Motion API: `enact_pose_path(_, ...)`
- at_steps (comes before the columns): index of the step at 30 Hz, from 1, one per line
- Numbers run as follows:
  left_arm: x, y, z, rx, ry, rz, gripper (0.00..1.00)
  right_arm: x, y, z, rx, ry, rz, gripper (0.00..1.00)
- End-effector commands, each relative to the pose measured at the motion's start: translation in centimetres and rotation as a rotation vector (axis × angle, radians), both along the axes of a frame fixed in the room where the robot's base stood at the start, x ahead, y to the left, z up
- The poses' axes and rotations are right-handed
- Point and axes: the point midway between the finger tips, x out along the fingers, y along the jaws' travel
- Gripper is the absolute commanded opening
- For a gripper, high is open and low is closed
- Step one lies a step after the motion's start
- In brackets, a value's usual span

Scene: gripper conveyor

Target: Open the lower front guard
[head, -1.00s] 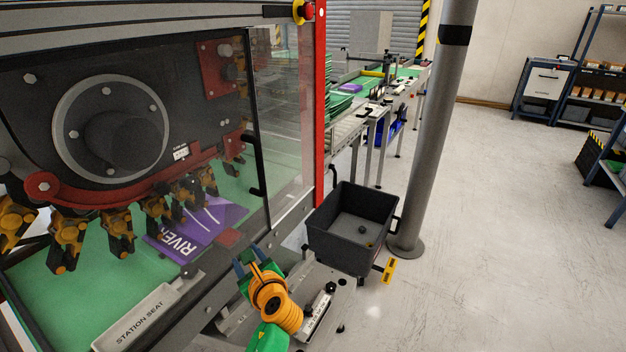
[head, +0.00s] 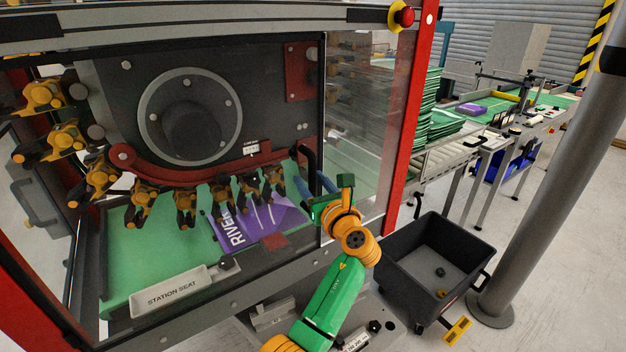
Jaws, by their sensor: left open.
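The lower front guard (head: 323,110) is a clear, dark-framed panel across the front of the machine, and it looks closed. Its black upright handle (head: 304,160) is near the right edge of the panel. My left gripper (head: 313,184) has a green body and blue fingers. It is open and empty at the lower end of the handle, with the fingers pointing up and left toward it. I cannot tell whether a finger touches the handle. My right gripper is not in view.
A black bin (head: 392,272) and a grey post (head: 548,190) stand at the right. A red emergency stop (head: 404,16) is above.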

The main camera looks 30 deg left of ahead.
Motion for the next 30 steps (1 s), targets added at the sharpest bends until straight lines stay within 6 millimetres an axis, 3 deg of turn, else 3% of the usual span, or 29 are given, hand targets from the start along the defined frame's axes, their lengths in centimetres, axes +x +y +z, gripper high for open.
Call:
enact_pose_path(5, 0.04, 0.06, -0.07, -0.001, 0.001, 0.0, 0.52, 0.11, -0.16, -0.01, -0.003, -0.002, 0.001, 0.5)
enact_pose_path(11, 0.02, 0.03, -0.08, -0.001, 0.001, 0.0, 0.03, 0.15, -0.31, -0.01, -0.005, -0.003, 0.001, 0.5)
enact_pose_path(12, 0.02, 0.03, -0.09, -0.001, 0.001, 0.0, 0.0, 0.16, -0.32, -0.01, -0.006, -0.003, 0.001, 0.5)
enact_pose_path(30, 0.01, 0.02, -0.15, -0.002, 0.002, 0.0, 0.0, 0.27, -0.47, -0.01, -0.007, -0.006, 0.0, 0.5)
